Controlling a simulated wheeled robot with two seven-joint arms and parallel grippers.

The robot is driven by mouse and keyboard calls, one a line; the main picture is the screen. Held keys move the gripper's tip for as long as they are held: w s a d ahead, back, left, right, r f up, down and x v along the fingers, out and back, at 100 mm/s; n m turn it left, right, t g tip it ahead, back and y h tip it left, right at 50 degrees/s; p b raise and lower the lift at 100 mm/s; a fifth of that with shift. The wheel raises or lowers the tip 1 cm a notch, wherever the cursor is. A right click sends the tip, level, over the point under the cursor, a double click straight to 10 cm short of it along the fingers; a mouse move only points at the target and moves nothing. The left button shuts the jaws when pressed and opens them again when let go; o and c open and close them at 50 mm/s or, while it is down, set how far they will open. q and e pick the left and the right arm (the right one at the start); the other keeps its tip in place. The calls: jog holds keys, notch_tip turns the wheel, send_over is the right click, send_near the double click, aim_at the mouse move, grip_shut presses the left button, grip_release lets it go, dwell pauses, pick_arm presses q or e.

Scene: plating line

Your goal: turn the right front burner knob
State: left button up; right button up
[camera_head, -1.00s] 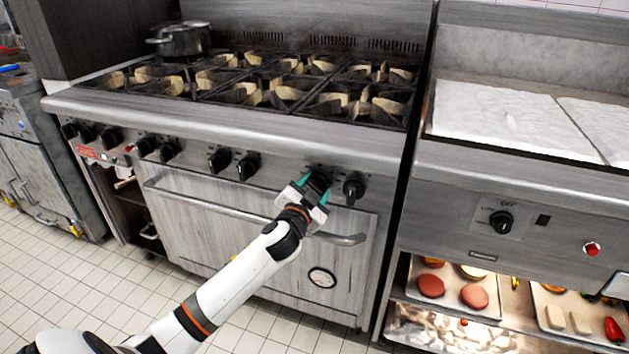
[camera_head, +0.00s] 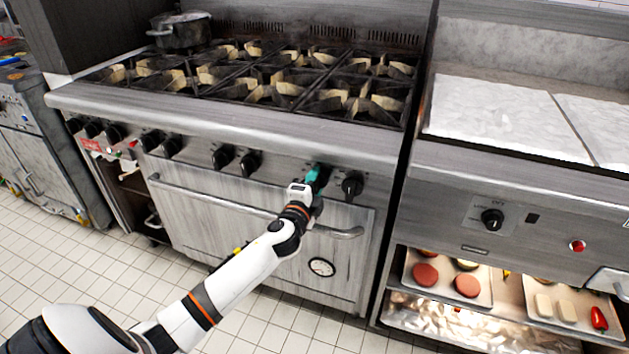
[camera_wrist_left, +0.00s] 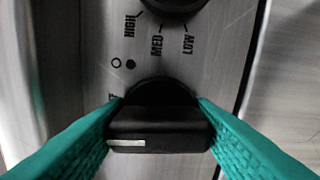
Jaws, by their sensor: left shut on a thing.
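My left gripper (camera_head: 313,180) is at the stove's front panel, turned so that its teal fingers nearly overlap in the head view. It is shut on a black burner knob (camera_wrist_left: 158,130), the second from the right end of the row. In the left wrist view the fingers press on both sides of this knob, and its white mark points toward the left finger. In the head view the gripper hides part of it. The rightmost black knob (camera_head: 352,186) stands just right of the gripper, untouched. My right gripper is not in view.
The oven door handle (camera_head: 255,213) runs below the knobs, close to my left wrist. More knobs (camera_head: 223,157) line the panel to the left. A dark pot (camera_head: 181,32) sits at the back left burner. A griddle unit (camera_head: 470,195) stands to the right.

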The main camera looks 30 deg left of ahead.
pick_arm(q)
jog(key=shift+m, duration=0.7)
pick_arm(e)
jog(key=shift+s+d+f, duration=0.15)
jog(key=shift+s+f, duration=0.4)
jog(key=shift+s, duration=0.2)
pick_arm(q)
jog(key=shift+f, duration=0.1)
jog(key=o, duration=0.9)
jog(key=v, duration=1.2)
jog(key=shift+s, duration=0.1)
